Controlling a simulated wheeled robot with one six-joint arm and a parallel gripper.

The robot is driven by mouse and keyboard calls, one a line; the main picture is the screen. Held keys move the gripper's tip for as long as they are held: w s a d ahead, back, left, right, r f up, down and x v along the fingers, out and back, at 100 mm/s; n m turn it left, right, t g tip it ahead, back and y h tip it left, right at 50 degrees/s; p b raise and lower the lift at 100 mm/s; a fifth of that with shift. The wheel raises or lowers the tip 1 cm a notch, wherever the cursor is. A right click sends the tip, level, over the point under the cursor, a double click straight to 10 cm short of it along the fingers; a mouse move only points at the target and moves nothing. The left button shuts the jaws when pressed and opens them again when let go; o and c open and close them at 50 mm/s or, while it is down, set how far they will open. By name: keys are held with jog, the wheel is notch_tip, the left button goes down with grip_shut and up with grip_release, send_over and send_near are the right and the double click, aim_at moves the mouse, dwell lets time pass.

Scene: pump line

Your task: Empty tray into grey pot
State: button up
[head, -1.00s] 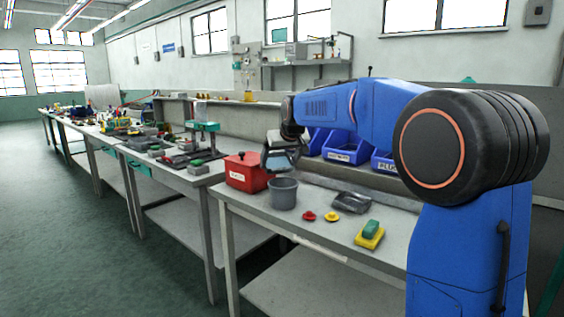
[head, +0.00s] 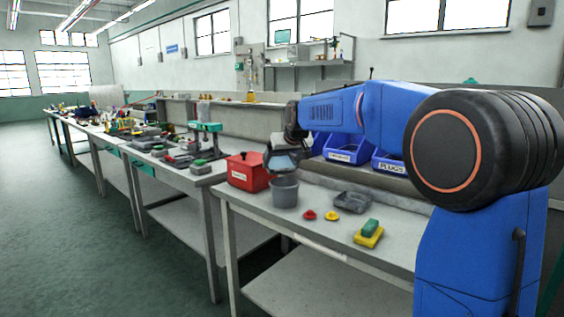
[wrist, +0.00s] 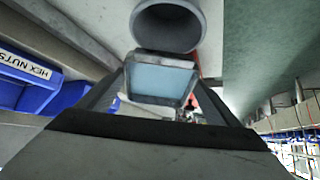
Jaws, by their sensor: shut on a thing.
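My gripper (head: 284,160) is shut on a small square tray (wrist: 160,80) with a grey rim and a pale blue face. In the wrist view the tray sits between the two fingers. The grey pot (head: 285,191) stands on the near bench, just below my gripper in the head view. In the wrist view the pot's round mouth (wrist: 170,25) shows just beyond the tray. The pot's inside looks dark, and I cannot tell what it holds. I cannot make out any contents in the tray.
A red box (head: 248,172) stands left of the pot. A dark grey tray (head: 352,202), red (head: 310,215) and yellow (head: 332,216) knobs, and a green-and-yellow block (head: 369,233) lie to the right. Blue bins (head: 347,150) stand behind. The bench front is clear.

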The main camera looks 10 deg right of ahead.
jog(key=shift+s+r+t, duration=0.15)
jog(key=shift+t, duration=0.45)
jog(key=shift+s+t, duration=0.1)
jog(key=shift+t, duration=0.5)
jog(key=shift+r, duration=0.1)
jog(key=shift+s+t, duration=0.15)
jog(key=shift+t, duration=0.45)
jog(key=shift+s+r+t, duration=0.1)
jog(key=shift+r+t, duration=0.05)
jog(key=shift+t, duration=0.35)
dwell(1.2)
